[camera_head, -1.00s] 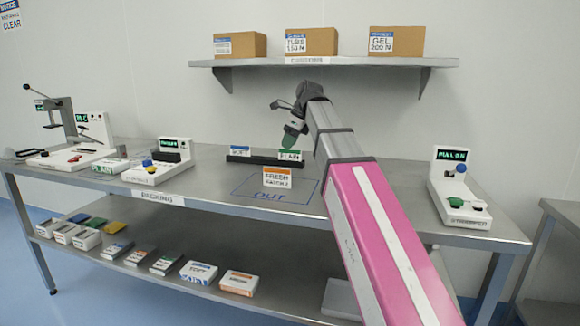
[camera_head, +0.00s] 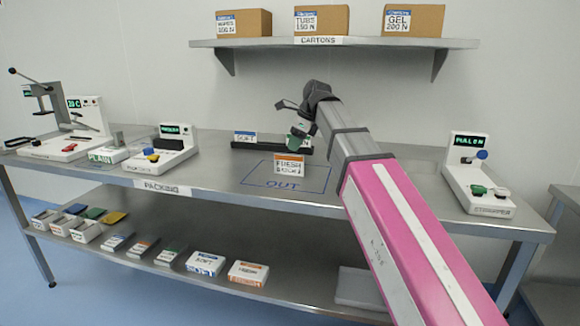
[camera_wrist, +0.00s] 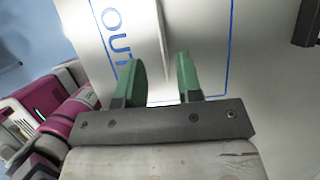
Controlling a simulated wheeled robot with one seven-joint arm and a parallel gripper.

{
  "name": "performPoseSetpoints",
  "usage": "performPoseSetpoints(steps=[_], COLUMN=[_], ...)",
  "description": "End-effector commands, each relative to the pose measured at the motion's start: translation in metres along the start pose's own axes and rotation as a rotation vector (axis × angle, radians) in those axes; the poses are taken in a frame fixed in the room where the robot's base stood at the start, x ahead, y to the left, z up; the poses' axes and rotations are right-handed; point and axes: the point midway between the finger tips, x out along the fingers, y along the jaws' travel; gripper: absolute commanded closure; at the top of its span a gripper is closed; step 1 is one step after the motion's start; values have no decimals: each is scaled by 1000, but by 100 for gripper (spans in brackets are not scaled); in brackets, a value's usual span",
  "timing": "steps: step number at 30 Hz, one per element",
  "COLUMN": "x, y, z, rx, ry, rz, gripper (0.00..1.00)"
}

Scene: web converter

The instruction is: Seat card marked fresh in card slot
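The card marked fresh (camera_head: 289,166), white with an orange top band, stands upright in the blue OUT outline (camera_head: 262,181) on the steel table. Behind it is a long black card holder (camera_head: 244,147) with a blue-topped SOFT card (camera_head: 245,137) at its left; its right part is hidden by my arm. My gripper (camera_head: 300,131) is above the table near the holder's right part. In the wrist view my green fingers (camera_wrist: 162,77) are apart with nothing gripped. A thin pale edge, seemingly the card (camera_wrist: 162,32), lies ahead of the gap between them.
A shelf with cartons (camera_head: 320,43) hangs above. Small boxes (camera_head: 206,262) sit on the lower shelf (camera_head: 300,296). The table between the OUT outline and the right tester is clear.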

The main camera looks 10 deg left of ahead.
Motion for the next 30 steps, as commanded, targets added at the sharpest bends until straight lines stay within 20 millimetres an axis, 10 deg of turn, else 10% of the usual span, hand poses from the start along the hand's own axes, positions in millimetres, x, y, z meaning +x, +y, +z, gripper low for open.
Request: performPoseSetpoints(steps=[18, 30], x=[57, 58], y=[-2, -2], z=[1, 1], rx=[1, 1], ry=[-1, -1], rz=[0, 0], gripper=[67, 67])
